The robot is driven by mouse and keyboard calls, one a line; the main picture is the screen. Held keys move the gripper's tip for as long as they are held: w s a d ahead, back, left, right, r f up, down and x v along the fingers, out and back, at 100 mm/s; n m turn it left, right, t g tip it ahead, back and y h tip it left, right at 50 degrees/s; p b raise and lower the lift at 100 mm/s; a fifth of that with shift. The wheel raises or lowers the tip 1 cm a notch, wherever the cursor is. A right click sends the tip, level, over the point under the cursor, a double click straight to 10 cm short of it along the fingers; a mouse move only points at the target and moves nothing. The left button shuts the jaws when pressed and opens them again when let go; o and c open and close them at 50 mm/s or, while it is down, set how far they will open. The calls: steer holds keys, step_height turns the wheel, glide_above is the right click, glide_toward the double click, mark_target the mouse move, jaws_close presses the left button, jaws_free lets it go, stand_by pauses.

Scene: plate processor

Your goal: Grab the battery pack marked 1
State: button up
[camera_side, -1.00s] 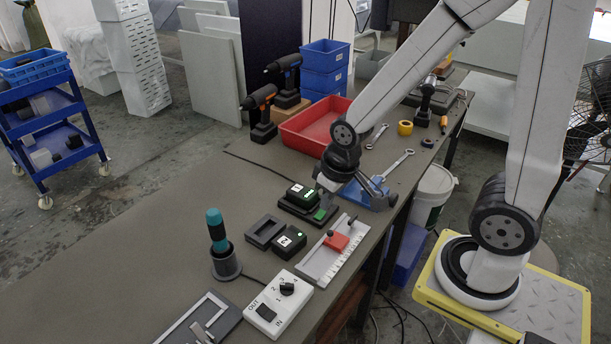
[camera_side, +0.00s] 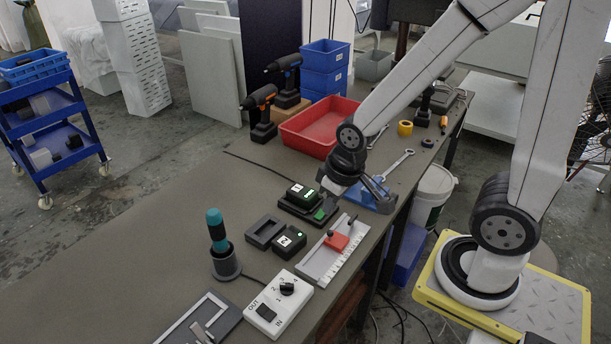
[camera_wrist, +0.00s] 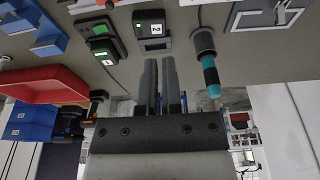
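One battery pack (camera_side: 301,193), black with a white label and a green display, sits on a black base with a green part (camera_side: 319,213). Its number is too small to read surely. The pack also shows in the wrist view (camera_wrist: 104,50), left of my fingers. A second black pack (camera_side: 288,242), marked 2 in the wrist view (camera_wrist: 151,27), sits nearer the front. My gripper (camera_wrist: 160,62) has its two fingers slightly apart with nothing between them. In the side view it hangs just right of and above the first pack, its fingertips largely hidden.
An empty dark holder (camera_side: 263,231) lies beside pack 2. A ruled fixture with a red block (camera_side: 336,241) is to its right. A red tray (camera_side: 313,124) and a blue stand (camera_side: 371,195) are behind. A teal-handled tool (camera_side: 217,228) stands in a cup. The left table is clear.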

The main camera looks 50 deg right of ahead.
steer(key=o, duration=1.1)
steer(key=shift+o, duration=0.2)
